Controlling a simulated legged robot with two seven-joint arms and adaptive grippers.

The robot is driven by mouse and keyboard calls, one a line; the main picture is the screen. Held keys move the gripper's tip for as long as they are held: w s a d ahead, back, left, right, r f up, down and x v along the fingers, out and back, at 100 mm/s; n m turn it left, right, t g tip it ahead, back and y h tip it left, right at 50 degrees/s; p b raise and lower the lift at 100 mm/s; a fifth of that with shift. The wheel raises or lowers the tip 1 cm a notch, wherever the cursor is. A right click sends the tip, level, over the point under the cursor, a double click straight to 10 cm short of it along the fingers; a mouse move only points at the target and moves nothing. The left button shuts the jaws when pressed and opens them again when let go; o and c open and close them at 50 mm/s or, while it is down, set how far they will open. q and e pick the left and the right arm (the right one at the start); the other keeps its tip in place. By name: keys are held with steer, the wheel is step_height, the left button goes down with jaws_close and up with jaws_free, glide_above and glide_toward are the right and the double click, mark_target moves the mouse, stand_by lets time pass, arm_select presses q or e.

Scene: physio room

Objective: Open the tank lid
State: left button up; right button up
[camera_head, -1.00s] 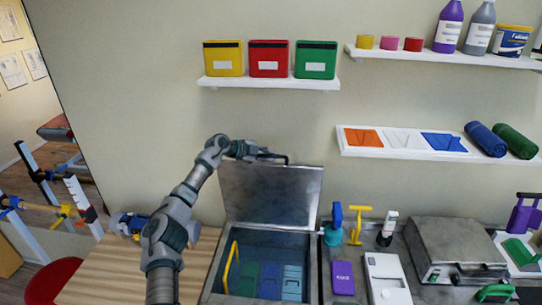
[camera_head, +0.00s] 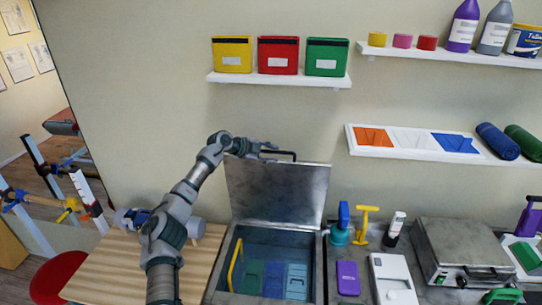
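The metal tank (camera_head: 218,272) stands at the bottom middle of the head view. Its grey lid (camera_head: 280,193) is raised and stands nearly upright at the back, leaving the tank's mouth uncovered. A dark bar handle (camera_head: 292,153) shows at the lid's top edge. My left gripper (camera_head: 268,149) is at that top edge, next to the handle's left part. It is too small to tell whether its fingers are open or shut, or whether they touch the handle. Blue and green packs (camera_head: 272,278) and a yellow handle (camera_head: 235,264) show inside the tank. My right gripper is not in view.
Right of the tank are a teal-and-blue bottle (camera_head: 341,226), a yellow T-shaped tool (camera_head: 364,224), a purple box (camera_head: 347,278), a white device (camera_head: 392,279) and a metal case (camera_head: 462,250). A wall shelf (camera_head: 280,80) with three boxes is above the lid. A wooden top (camera_head: 120,272) lies left.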

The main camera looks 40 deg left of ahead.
arm_select(q)
steer(key=a+v, duration=0.1)
steer(key=v, duration=1)
steer(key=shift+f, duration=0.3)
